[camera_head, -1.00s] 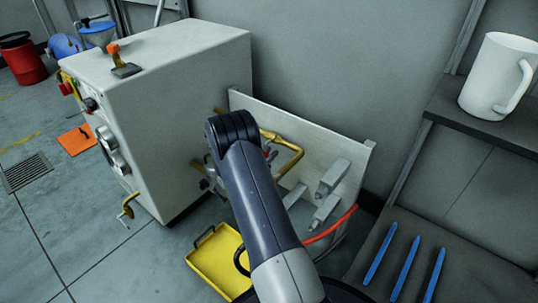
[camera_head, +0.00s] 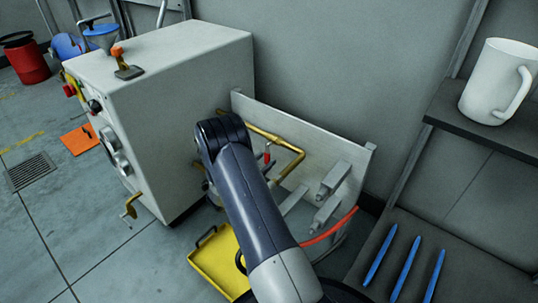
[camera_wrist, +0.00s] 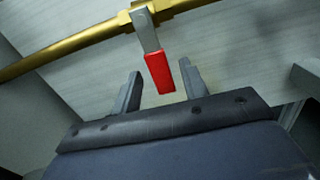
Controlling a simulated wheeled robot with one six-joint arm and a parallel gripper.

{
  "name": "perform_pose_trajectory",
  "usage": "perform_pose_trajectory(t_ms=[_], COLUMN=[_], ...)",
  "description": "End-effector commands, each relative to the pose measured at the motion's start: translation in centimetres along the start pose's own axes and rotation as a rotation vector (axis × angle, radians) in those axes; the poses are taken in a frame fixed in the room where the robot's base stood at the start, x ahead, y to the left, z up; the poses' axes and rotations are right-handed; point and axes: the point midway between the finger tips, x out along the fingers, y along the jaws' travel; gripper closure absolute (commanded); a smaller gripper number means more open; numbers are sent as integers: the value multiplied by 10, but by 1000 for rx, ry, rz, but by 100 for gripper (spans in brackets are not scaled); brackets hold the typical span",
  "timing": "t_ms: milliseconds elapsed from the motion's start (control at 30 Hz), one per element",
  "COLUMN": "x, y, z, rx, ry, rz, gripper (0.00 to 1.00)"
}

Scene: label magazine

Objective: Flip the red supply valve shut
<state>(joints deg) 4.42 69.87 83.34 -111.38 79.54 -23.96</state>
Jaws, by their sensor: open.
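The red supply valve's handle (camera_wrist: 160,72) shows in the wrist view, hanging from a grey lever on a brass pipe (camera_wrist: 75,44). It points away from the pipe, roughly at a right angle to it. My gripper (camera_wrist: 158,80) is open, with one finger on each side of the red handle's end; I cannot tell whether either touches it. In the head view the red handle (camera_head: 267,157) shows small in front of the pale panel, beside my arm. My gripper is hidden behind my arm in that view.
A grey machine cabinet (camera_head: 190,90) stands left of the panel (camera_head: 325,150). Grey blocks (camera_head: 333,180) and a red hose (camera_head: 330,228) are on the panel's right. A yellow tray (camera_head: 215,262) lies on the floor below. A shelf with a white mug (camera_head: 490,85) stands at right.

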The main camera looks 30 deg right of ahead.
Motion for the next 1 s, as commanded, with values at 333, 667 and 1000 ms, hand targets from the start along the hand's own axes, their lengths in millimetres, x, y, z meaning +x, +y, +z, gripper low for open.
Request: perform_pose_trajectory(t_ms=[333,667,1000], x=[-63,-72,-56], y=[0,0,-1], z=[1,0,-2], rx=[-2,1,2], ry=[1,0,0], rz=[2,0,-4], gripper=[58,58,58])
